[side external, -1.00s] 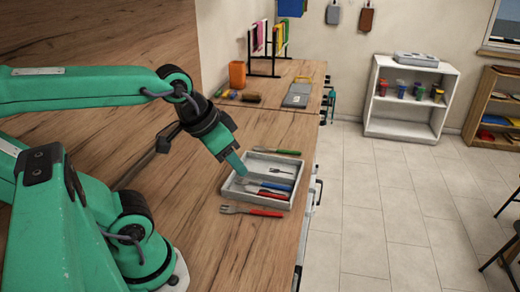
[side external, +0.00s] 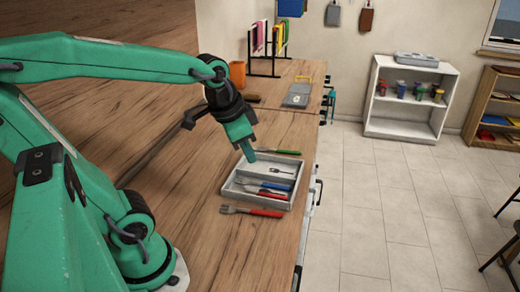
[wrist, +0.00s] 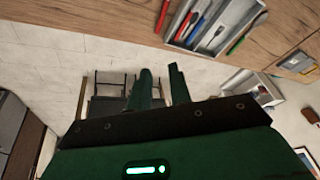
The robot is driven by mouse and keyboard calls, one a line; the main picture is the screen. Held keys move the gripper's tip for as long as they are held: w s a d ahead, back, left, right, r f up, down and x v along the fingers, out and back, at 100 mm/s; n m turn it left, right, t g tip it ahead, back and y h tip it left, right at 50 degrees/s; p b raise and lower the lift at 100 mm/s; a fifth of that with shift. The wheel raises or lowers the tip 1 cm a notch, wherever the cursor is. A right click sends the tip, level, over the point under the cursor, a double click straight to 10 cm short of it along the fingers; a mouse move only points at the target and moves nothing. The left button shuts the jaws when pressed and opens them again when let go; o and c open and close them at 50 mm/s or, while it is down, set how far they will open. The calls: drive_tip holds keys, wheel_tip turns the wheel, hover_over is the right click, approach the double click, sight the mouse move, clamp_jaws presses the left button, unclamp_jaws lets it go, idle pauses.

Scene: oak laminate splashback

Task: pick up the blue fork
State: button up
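A grey tray (side external: 232,195) sits on the wooden counter. A blue-handled utensil (side external: 275,186) lies in its near compartment beside a red-handled one (side external: 271,194); its head is too small to identify surely as a fork. The blue handle also shows in the wrist view (wrist: 197,29). A pale fork (side external: 281,171) lies in the far compartment. My gripper (side external: 249,156) is above the tray's far left edge, apart from the blue utensil. In the wrist view, my two fingers (wrist: 160,70) stand apart with nothing between them.
A red-handled fork (side external: 252,211) lies on the counter in front of the tray; a green-handled utensil (side external: 284,152) lies behind it. The counter's right edge is close to the tray.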

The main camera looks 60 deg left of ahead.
drive_tip(key=w+a+f+m+g, duration=0.2)
drive_tip(key=w+a+f+m, duration=0.2)
drive_tip(key=w+a+f, duration=0.3)
drive_tip(key=m+g, duration=0.2)
drive_tip(key=m, duration=0.1)
hover_over(255, 182)
drive_tip(key=shift+h, duration=0.3)
wheel_tip(255, 182, down, 8)
drive_tip(key=shift+f, duration=0.15)
drive_tip(key=shift+s+f, duration=0.1)
drive_tip(key=shift+f, duration=1.25)
drive_tip(key=shift+a+f, duration=0.1)
drive_tip(key=shift+f, duration=2.45)
clamp_jaws()
